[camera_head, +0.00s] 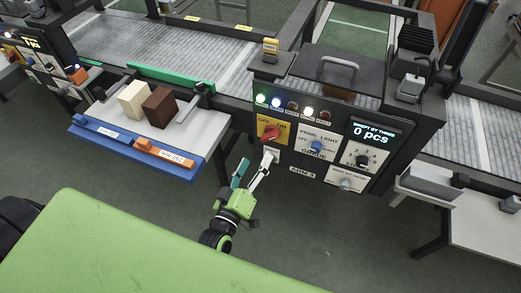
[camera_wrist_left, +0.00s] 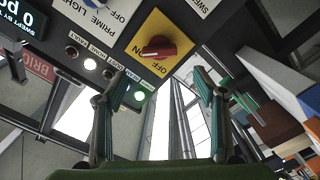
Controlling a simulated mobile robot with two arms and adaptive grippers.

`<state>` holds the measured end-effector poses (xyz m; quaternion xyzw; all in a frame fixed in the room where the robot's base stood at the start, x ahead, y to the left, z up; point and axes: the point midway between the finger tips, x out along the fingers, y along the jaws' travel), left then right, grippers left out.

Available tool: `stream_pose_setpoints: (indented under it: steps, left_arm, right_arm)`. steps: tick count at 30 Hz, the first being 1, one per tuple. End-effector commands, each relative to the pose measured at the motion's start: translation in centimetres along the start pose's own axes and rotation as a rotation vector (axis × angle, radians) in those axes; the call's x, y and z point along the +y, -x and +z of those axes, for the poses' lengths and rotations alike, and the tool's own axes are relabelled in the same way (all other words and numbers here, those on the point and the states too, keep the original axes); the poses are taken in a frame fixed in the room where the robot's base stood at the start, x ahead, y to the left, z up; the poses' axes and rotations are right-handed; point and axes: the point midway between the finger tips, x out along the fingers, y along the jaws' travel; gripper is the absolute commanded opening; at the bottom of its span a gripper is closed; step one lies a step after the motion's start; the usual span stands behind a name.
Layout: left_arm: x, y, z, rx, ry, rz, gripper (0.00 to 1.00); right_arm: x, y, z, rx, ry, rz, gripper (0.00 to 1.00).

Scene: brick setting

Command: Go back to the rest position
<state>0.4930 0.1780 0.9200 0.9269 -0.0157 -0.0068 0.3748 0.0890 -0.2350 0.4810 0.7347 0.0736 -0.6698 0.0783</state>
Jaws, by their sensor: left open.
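My left gripper (camera_head: 253,176) is open and empty, in front of the machine's control panel and below the red rotary switch (camera_head: 269,133) on its yellow plate. In the left wrist view, the left gripper's two fingers (camera_wrist_left: 163,95) stand apart with nothing between them. The red switch (camera_wrist_left: 158,48) shows above and beyond the fingertips there, apart from them. My right gripper is in neither view.
The control panel has a blue knob (camera_head: 316,146), a black dial (camera_head: 362,160) and a display (camera_head: 371,133) reading 0 pcs. A side table (camera_head: 205,130) at the left holds a cream block (camera_head: 134,100) and a brown block (camera_head: 160,107). Grey floor lies below the panel.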

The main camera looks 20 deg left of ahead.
Motion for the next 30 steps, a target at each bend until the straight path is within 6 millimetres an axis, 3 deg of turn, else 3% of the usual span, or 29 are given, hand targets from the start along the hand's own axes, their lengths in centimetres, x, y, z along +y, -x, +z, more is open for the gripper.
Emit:
stream_pose_setpoints:
  steps: [6, 23, 26, 30]
  left_arm:
    - [0.0, 1.4, 0.0, -0.001, 0.0, 0.001, 0.64]
    - [-0.2, 1.4, 0.3, -0.008, -0.004, -0.003, 0.64]
    - [-1.8, 1.7, 2.3, -0.052, -0.034, -0.027, 0.64]
    - [-6.8, 3.5, 8.7, -0.209, -0.137, -0.102, 0.64]
  right_arm:
    - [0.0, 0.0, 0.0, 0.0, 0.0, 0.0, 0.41]
    - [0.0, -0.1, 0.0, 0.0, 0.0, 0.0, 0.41]
    - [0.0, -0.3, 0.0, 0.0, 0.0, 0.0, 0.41]
    - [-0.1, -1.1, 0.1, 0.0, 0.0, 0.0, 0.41]
